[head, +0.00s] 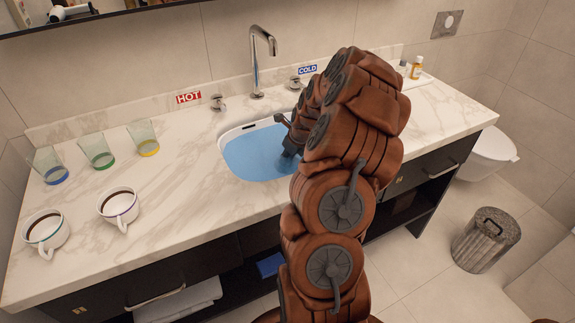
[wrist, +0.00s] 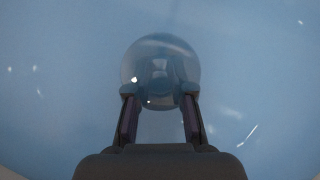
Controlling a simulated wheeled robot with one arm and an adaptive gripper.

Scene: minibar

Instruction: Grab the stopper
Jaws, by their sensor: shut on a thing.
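The stopper (wrist: 160,62) shows in the wrist view as a round, clear, glassy shape between my fingertips, against blue water. My gripper (wrist: 160,95) is shut on it, one finger on each side. In the head view my gripper (head: 287,136) reaches into the right part of the sink (head: 226,136), at the blue water (head: 250,156). The stopper is not visible there; my arm covers the right side of the sink.
A tap (head: 257,62) rises behind the sink, between a hot handle (head: 217,103) and a cold handle (head: 295,83). Two cups (head: 119,206) (head: 46,232) and several glasses (head: 96,150) stand on the left counter. Bottles (head: 416,68) stand at the right end.

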